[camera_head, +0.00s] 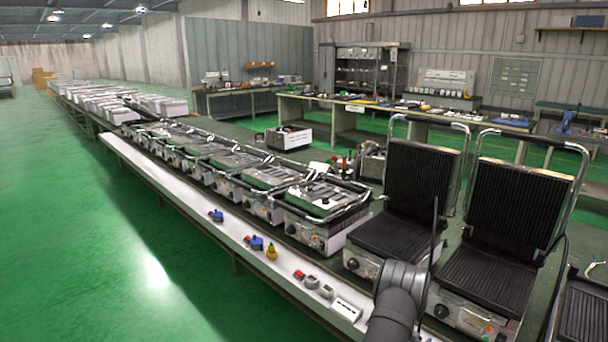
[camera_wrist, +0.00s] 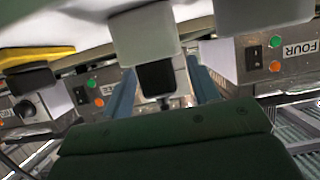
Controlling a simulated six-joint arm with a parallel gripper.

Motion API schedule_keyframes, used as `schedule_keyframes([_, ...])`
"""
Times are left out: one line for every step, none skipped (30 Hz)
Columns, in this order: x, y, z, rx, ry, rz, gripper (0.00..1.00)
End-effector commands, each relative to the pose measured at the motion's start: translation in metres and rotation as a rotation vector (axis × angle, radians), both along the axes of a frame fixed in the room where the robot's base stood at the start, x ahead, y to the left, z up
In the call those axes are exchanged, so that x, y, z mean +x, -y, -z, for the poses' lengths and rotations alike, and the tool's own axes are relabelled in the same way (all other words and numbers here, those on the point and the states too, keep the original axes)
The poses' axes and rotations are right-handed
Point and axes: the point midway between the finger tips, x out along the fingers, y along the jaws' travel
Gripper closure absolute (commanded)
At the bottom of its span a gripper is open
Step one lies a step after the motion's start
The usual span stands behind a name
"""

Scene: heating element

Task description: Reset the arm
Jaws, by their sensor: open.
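My gripper (camera_wrist: 162,82) shows in the wrist view, with two blue fingers spread apart and a dark green body below them. A pale grey block with a black lower part (camera_wrist: 158,60) shows between the fingers; I cannot tell whether it touches them. In the head view my dark arm rises at the lower right, in front of the open grills; the fingers cannot be made out there.
Two open ribbed grills (camera_head: 412,190) stand at the right. Several closed grills (camera_head: 322,205) line the long bench. Its white front ledge (camera_head: 205,195) holds small coloured parts, including a yellow one (camera_head: 271,250). A panel labelled FOUR (camera_wrist: 285,55) is close by. The green floor is clear.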

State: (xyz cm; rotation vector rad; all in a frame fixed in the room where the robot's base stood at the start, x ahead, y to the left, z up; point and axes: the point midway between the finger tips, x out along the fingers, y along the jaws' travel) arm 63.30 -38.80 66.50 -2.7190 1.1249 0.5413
Motion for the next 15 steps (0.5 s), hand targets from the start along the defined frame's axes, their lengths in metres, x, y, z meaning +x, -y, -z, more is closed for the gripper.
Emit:
schedule_keyframes([-0.004,-0.004,-0.003,0.0,-0.001,-0.001,0.45])
schedule_keyframes([-0.006,-0.007,-0.004,0.001,0.0,-0.001,0.45])
schedule_keyframes([-0.011,-0.011,-0.006,0.002,-0.001,-0.001,0.45])
schedule_keyframes([-0.014,-0.014,-0.009,0.001,0.0,-0.001,0.45])
schedule_keyframes([-0.017,-0.018,-0.011,0.001,0.0,-0.001,0.45])
schedule_keyframes([-0.022,-0.022,-0.013,0.001,-0.002,-0.001,0.45])
schedule_keyframes([-0.025,-0.026,-0.015,0.0,-0.001,-0.001,0.45])
schedule_keyframes([-0.028,-0.029,-0.017,0.0,-0.001,-0.001,0.45])
schedule_keyframes([-0.033,-0.034,-0.02,0.001,-0.002,-0.001,0.45])
schedule_keyframes([-0.037,-0.037,-0.022,0.001,-0.002,-0.001,0.45])
schedule_keyframes([-0.04,-0.041,-0.024,0.0,-0.001,-0.001,0.45])
schedule_keyframes([-0.045,-0.046,-0.027,0.001,0.0,-0.001,0.45])
schedule_keyframes([-0.049,-0.049,-0.029,0.001,0.0,-0.001,0.45])
schedule_keyframes([-0.052,-0.053,-0.031,0.0,-0.001,-0.001,0.45])
schedule_keyframes([-0.057,-0.058,-0.034,0.001,-0.002,-0.001,0.45])
